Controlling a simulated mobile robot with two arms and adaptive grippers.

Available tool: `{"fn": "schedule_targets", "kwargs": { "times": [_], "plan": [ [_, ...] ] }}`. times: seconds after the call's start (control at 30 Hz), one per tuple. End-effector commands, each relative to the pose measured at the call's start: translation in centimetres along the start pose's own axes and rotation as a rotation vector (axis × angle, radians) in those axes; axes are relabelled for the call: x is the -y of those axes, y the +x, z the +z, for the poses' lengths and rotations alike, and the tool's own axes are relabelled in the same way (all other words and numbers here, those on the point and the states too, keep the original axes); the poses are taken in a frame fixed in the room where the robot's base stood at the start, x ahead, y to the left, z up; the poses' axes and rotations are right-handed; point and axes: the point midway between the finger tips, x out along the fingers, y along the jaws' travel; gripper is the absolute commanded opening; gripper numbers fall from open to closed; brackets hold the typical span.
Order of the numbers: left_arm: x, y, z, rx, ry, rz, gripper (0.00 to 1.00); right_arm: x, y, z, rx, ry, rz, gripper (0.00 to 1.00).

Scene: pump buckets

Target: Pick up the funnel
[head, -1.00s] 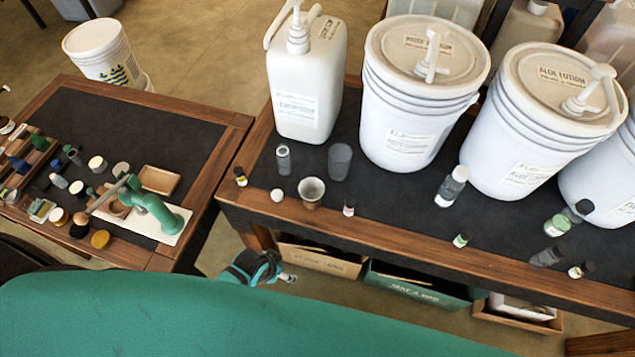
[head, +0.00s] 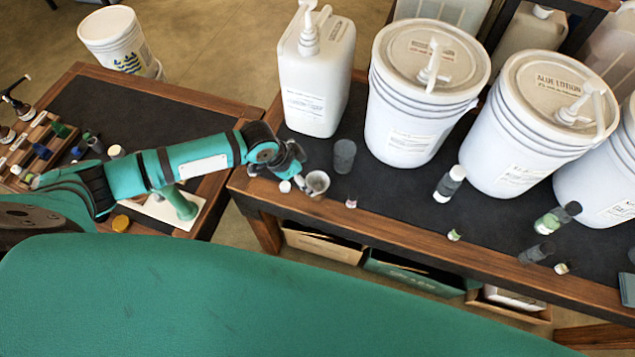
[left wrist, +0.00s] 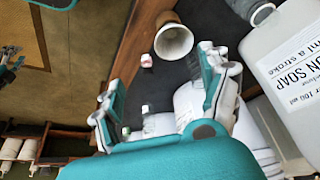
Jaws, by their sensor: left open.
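The funnel (head: 317,182) is a small, light, cup-like cone with a pale inside. It stands near the front left edge of the dark-topped table. My left gripper (head: 297,178) is just left of it, its fingers close to the rim; contact cannot be told in the head view. In the left wrist view, the funnel (left wrist: 174,41) shows its wide white mouth and tan outer side beyond the fingertips. The left gripper (left wrist: 157,78) is open there, with nothing between its fingers. My right gripper is not in view.
A white pump jug (head: 318,75) and large white buckets (head: 412,95) stand behind the funnel. A dark grey cylinder (head: 344,156) is close behind it, and a small white item (head: 351,202) lies to its right. A cluttered side table (head: 95,90) is at left.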

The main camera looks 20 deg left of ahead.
Motion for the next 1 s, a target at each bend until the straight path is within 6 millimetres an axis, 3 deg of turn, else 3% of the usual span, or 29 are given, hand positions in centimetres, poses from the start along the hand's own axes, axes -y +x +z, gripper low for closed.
{"fn": "schedule_targets", "kwargs": {
  "times": [0.03,0.17,0.53,0.63,0.7,1.0],
  "plan": [
    [1.3,-0.6,0.2,0.011,-0.001,-0.011,0.79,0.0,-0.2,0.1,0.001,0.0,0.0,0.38],
    [2.4,-0.6,0.7,0.023,-0.009,-0.013,0.79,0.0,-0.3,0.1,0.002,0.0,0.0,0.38],
    [2.5,6.8,0.9,0.023,-0.01,-0.012,0.79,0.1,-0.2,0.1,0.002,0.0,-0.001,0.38],
    [2.6,9.0,1.0,0.024,-0.009,-0.013,0.79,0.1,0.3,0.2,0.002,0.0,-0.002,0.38],
    [2.6,10.4,1.3,0.022,-0.007,-0.014,0.79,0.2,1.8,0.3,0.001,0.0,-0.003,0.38],
    [2.6,11.6,1.1,0.022,-0.008,-0.013,0.79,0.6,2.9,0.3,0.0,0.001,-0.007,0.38]
  ]
}}
